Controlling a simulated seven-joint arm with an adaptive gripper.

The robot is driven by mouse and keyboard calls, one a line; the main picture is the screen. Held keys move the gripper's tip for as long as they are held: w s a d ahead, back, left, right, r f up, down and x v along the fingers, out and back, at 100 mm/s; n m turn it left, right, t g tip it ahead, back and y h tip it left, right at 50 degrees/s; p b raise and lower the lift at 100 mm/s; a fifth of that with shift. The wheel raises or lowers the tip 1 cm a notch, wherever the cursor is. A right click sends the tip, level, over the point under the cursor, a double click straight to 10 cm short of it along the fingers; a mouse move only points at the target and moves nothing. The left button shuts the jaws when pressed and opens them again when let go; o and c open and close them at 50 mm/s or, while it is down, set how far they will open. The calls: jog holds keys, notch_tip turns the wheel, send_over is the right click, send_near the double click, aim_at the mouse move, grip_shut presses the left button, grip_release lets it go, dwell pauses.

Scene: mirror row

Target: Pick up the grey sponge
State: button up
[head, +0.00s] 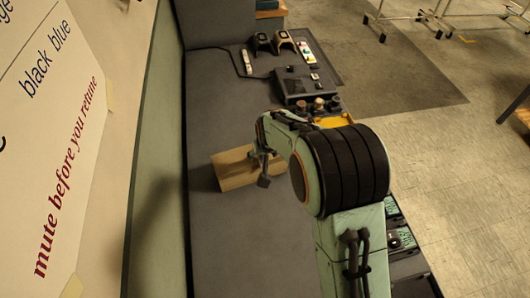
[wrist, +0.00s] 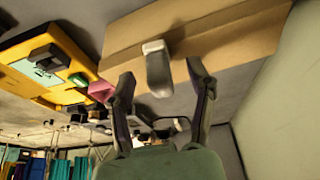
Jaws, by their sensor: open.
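My gripper (wrist: 161,80) is open, with its two dark fingers spread in the wrist view. A small rounded grey piece with a pale end (wrist: 158,72) shows between and beyond the fingertips, against a tan block (wrist: 230,35). It may be the grey sponge, but I cannot tell for sure; the fingers do not close on it. In the head view my gripper (head: 265,168) hangs at the right end of the tan block (head: 232,170), which lies on the grey bench top. No sponge can be made out clearly in the head view.
A yellow case (wrist: 60,62) stands to one side and shows in the head view (head: 336,121). A dark device (head: 296,86) and two small stands lie farther back. A sign wall (head: 60,150) borders the left.

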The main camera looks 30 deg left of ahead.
jog(key=shift+w+a+f, duration=0.2)
jog(key=shift+f, duration=0.45)
grip_shut()
